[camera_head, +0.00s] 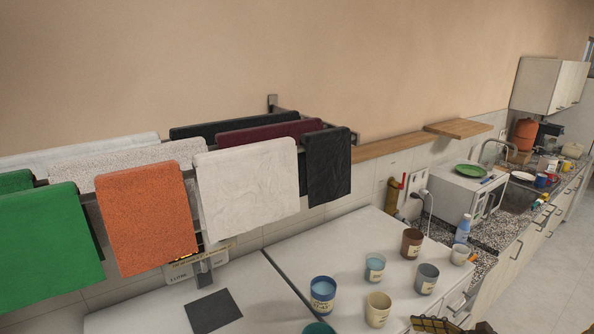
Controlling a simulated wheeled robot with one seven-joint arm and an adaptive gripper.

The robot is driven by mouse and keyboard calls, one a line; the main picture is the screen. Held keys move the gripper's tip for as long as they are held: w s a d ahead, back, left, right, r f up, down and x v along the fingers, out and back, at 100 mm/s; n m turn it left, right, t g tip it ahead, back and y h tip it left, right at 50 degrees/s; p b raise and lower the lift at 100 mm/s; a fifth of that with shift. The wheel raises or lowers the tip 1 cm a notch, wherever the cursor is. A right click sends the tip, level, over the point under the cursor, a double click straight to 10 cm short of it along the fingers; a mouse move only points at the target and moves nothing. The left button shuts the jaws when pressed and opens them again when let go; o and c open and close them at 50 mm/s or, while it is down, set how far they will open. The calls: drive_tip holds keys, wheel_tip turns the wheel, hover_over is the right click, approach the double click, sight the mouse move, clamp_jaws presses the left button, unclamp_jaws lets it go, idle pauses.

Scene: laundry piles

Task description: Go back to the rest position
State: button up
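My gripper is not visible in the head view, and nothing shows whether it holds anything. A wall-mounted drying rack (355,138) spans the left and middle of the view. Over its bars hang a green towel (48,245), an orange towel (148,215), a white towel (248,185) and a black towel (327,165) in front. A dark red towel (270,131) and several other cloths hang behind.
A white worktop (345,255) below the rack holds several cups and candle jars, including a blue one (322,294). A microwave (467,192) and sink counter stand right; the floor (545,280) there looks clear.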

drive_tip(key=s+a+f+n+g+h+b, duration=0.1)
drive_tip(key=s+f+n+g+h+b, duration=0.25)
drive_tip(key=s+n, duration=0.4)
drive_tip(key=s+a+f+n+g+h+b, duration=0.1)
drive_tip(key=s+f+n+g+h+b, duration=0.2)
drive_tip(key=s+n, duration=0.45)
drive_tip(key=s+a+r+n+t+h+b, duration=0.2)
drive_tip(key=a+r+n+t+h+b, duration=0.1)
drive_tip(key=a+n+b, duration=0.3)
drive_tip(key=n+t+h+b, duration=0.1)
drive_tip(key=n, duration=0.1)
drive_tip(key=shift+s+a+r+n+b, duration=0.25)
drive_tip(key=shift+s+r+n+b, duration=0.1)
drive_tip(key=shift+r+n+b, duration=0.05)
